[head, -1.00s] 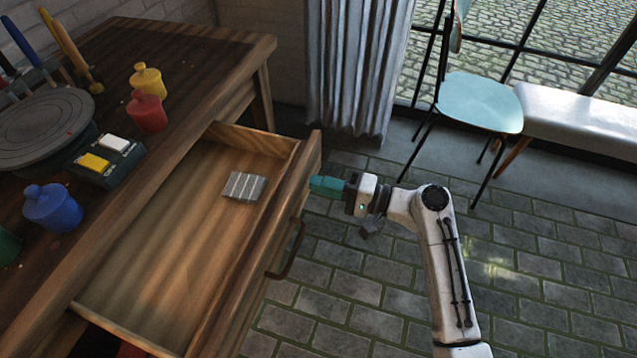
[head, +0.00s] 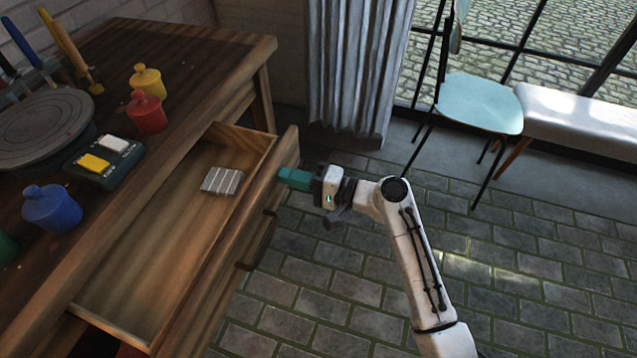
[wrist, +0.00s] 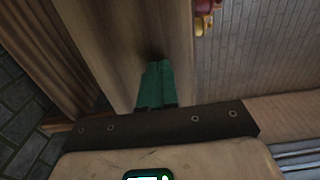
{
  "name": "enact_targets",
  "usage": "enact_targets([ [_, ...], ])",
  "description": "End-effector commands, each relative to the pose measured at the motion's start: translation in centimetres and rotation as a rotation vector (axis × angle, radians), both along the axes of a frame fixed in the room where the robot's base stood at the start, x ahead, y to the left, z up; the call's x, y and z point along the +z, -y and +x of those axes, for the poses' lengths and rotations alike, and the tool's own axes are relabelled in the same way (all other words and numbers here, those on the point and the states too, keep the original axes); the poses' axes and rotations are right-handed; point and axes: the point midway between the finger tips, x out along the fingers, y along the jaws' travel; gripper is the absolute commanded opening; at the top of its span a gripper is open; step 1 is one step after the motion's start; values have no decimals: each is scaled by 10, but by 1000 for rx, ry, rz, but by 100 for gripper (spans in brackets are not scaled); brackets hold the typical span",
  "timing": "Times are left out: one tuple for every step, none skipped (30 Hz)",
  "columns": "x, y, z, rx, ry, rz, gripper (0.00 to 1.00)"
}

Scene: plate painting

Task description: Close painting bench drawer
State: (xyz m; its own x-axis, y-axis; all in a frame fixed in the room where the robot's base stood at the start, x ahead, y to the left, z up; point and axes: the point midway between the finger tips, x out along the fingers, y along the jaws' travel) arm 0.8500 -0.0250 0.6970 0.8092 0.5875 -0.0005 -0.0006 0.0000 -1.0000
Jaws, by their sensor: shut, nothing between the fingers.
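The wooden painting bench (head: 190,60) has its drawer pulled partly open, with the drawer front (head: 228,258) standing out from the bench. A dark handle (head: 262,243) is on the front's outer face. My gripper (head: 284,178) has teal fingers, shut and empty, with the tips at the outer face near the front's far end, above and beyond the handle. In the wrist view the teal fingers (wrist: 156,85) are together against the wooden drawer front (wrist: 125,45); the exact contact is hard to see.
A small grey ridged block (head: 222,181) lies in the drawer. Red (head: 147,112), yellow (head: 147,80) and blue (head: 52,208) pots and a round turntable (head: 42,128) stand on the bench. A chair (head: 480,103) is at the back right. The tiled floor between is clear.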

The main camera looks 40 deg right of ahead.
Motion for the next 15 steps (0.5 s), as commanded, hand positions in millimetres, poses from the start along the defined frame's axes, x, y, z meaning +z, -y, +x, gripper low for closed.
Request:
enact_targets([
  [0,-11,12,7,1,0,0],
  [0,-15,18,7,3,-1,0],
  [-1,-22,27,7,3,-2,0],
  [0,-27,34,7,3,-2,0],
  [-1,-32,41,8,2,-1,0],
  [-1,-38,50,7,3,0,0],
  [-1,-44,57,7,3,-2,0],
  [-1,-48,64,6,4,-2,0],
  [-2,-55,73,7,3,0,0],
  [-1,-60,80,7,3,-1,0],
  [-2,-65,86,6,2,-1,0],
  [-2,-71,95,7,4,-2,0],
  [-2,-76,101,6,3,-1,0],
  [-2,-81,108,7,3,-1,0],
  [-2,-86,116,5,3,-1,0],
])
